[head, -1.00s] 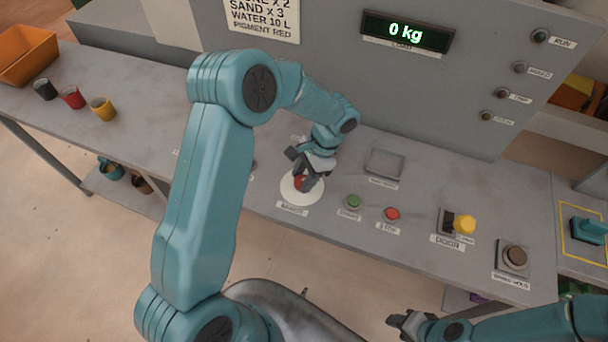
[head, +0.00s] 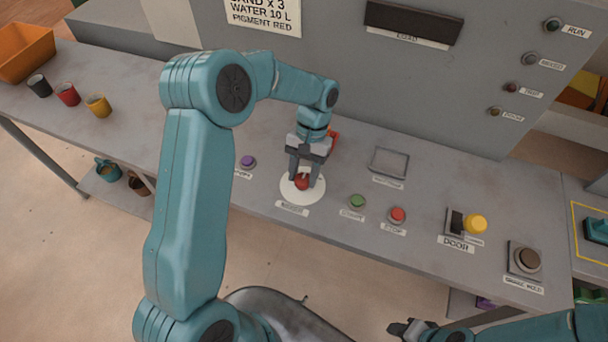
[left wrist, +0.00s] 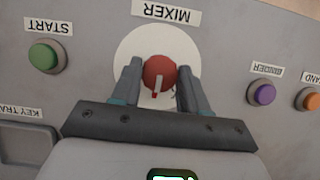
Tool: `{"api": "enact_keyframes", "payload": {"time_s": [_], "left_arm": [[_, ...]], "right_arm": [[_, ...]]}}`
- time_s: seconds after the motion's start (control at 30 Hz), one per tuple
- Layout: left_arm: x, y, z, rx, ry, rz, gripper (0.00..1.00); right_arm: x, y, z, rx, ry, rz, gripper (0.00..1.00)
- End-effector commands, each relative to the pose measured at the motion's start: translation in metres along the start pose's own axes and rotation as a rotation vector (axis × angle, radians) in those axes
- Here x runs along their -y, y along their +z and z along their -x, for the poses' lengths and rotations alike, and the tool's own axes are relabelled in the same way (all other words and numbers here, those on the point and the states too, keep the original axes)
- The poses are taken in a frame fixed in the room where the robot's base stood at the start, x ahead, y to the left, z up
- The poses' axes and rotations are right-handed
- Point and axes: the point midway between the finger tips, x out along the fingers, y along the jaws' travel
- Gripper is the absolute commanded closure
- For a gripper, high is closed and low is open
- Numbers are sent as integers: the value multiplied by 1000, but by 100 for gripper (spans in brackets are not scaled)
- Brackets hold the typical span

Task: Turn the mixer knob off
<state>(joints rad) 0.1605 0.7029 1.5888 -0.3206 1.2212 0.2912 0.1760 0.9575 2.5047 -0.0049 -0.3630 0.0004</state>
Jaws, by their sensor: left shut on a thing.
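The mixer knob (head: 302,183) is red and sits on a round white plate (head: 287,190) above the MIXER label (head: 292,208). My left gripper (head: 304,180) reaches down over it and is shut on it, one finger on each side. In the left wrist view the knob (left wrist: 159,72) shows between the fingers of the left gripper (left wrist: 157,80). A pale mark on the knob points away from the MIXER label (left wrist: 164,13). My right gripper (head: 400,329) is at the bottom edge, away from the panel; its jaw gap is unclear.
A green START button (head: 357,201) and a red STOP button (head: 397,214) are right of the knob; a purple button (head: 247,162) is left. The load display (head: 412,22) is dark. Cups (head: 68,94) stand at far left.

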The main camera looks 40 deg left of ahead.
Motion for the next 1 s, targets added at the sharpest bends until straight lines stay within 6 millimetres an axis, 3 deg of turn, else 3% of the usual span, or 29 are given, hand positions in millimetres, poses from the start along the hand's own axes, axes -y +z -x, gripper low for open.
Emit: {"api": "enact_keyframes", "payload": {"time_s": [0.6, 1.0], "left_arm": [[4, 0, -2, -2, 216, 518, 87], [5, 1, -2, -1, 296, 715, 87]], "right_arm": [[-7, 0, -19, 0, 0, 0, 57], [-8, 0, -24, 0, 0, 0, 57]]}}
